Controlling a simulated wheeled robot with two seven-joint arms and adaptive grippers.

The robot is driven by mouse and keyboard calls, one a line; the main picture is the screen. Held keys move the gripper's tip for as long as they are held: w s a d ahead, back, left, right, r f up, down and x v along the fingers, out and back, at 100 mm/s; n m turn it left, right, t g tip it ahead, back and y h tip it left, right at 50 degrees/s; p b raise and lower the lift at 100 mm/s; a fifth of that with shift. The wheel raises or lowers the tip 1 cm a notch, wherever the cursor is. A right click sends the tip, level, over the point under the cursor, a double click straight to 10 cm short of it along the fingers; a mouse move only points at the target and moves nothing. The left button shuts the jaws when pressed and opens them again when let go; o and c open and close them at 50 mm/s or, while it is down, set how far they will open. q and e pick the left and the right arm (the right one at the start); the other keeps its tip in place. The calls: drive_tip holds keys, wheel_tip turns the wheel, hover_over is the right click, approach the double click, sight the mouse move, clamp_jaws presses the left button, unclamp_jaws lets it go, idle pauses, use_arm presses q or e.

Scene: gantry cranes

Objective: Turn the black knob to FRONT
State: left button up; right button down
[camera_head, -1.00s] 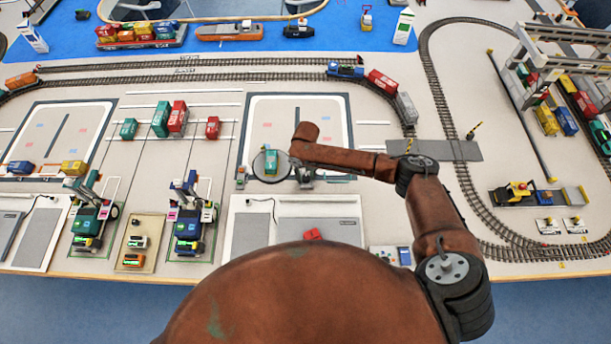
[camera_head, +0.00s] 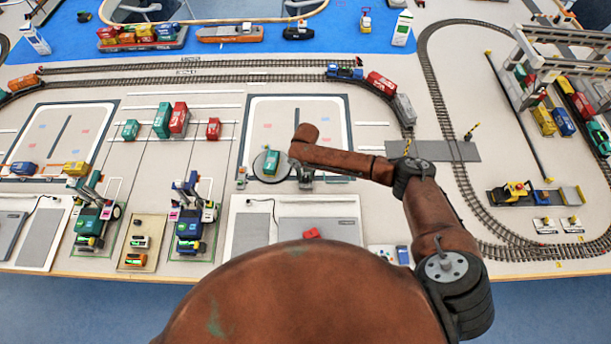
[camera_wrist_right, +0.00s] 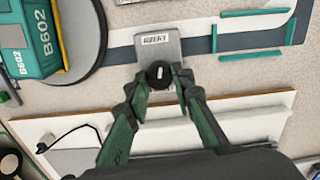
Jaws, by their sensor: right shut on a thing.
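The black knob (camera_wrist_right: 154,82) sits on a grey plate (camera_wrist_right: 158,45) in the right wrist view. A pale mark shows on the knob's top, roughly upright in the picture. The plate carries a small label too blurred to read. My right gripper (camera_wrist_right: 161,80) is shut on the knob, with one finger on each side. In the head view my right gripper (camera_head: 305,182) is at the plate beside the round turntable, and my arm partly covers it; the knob cannot be made out there. My left gripper is not in view.
A green vehicle marked B602 (camera_wrist_right: 38,45) stands on the turntable (camera_wrist_right: 88,62), close to the gripper's left. A white panel (camera_wrist_right: 248,122) lies below the fingers. Two straddle carriers (camera_head: 92,215) (camera_head: 190,215) stand left, and rail tracks (camera_head: 445,110) curve at right.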

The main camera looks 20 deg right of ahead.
drive_tip(key=m+p, duration=0.2)
drive_tip(key=m, duration=0.1)
drive_tip(key=shift+r+m, duration=0.1)
drive_tip(key=shift+m, duration=0.3)
drive_tip(key=m+p, duration=0.2)
drive_tip(key=m, duration=0.2)
drive_tip(key=shift+m+p, duration=0.3)
drive_tip(key=m+p, duration=0.2)
drive_tip(key=m, duration=0.2)
drive_tip(key=m+p, duration=0.2)
drive_tip(key=m, duration=0.3)
drive_tip(key=m+p, duration=0.1)
drive_tip(key=m, duration=0.2)
drive_tip(key=shift+m+p, duration=0.3)
drive_tip(key=shift+p, duration=0.05)
drive_tip(key=m+p, duration=0.1)
drive_tip(key=m, duration=0.3)
drive_tip(key=shift+m, duration=0.3)
drive_tip(key=m+p, duration=0.1)
drive_tip(key=m, duration=0.3)
drive_tip(key=shift+p, duration=0.35)
drive_tip(key=shift+f+m+p, duration=0.2)
drive_tip(key=shift+m+p, duration=0.15)
drive_tip(key=shift+m, duration=1.75)
